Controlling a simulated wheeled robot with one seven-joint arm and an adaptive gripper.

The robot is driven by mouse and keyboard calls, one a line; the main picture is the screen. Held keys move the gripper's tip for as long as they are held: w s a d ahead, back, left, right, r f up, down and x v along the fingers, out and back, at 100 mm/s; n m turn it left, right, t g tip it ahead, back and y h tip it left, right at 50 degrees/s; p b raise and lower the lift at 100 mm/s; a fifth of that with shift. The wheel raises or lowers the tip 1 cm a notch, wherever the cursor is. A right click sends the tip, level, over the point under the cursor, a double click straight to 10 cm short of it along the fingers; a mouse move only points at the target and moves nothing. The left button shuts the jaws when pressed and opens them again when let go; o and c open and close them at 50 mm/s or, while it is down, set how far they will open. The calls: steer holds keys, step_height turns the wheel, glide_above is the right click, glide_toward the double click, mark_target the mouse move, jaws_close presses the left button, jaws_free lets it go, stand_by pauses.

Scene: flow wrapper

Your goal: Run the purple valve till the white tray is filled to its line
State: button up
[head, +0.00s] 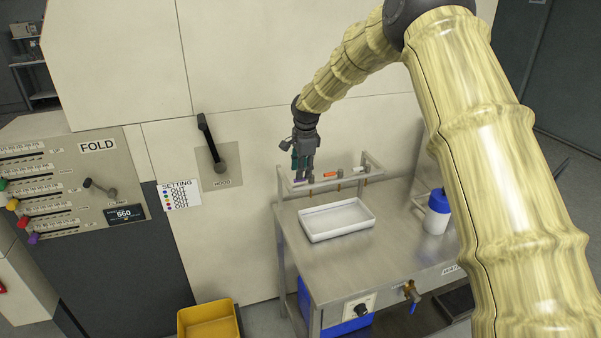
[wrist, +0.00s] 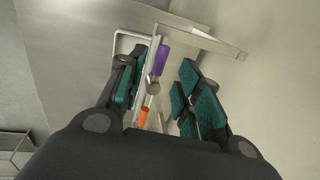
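The white tray (head: 316,237) lies flat on the steel bench; no liquid is clearly visible in it, and its line cannot be made out. The purple valve handle (wrist: 161,60) shows between and beyond my fingers in the wrist view; in the head view only a bit of purple (head: 301,182) shows below the fingertips, on the rail behind the tray. My gripper (head: 303,174) points down over the rail's left end. In the wrist view my gripper (wrist: 158,90) is open, with a gap between its teal pads and nothing held.
An orange valve handle (head: 330,174) and a white one (head: 360,169) sit further right on the rail (head: 372,160). A blue-capped bottle (head: 436,218) stands on the bench's right. A FOLD panel (head: 98,146) with coloured levers and a HOOD lever (head: 212,145) are left. A yellow bin (head: 208,320) stands below.

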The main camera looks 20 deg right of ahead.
steer(key=shift+w+f+p, duration=0.2)
steer(key=shift+f, duration=0.6)
steer(key=shift+w+f+p, duration=0.15)
steer(key=shift+f+p, duration=0.05)
steer(key=shift+f, duration=0.55)
jaws_close()
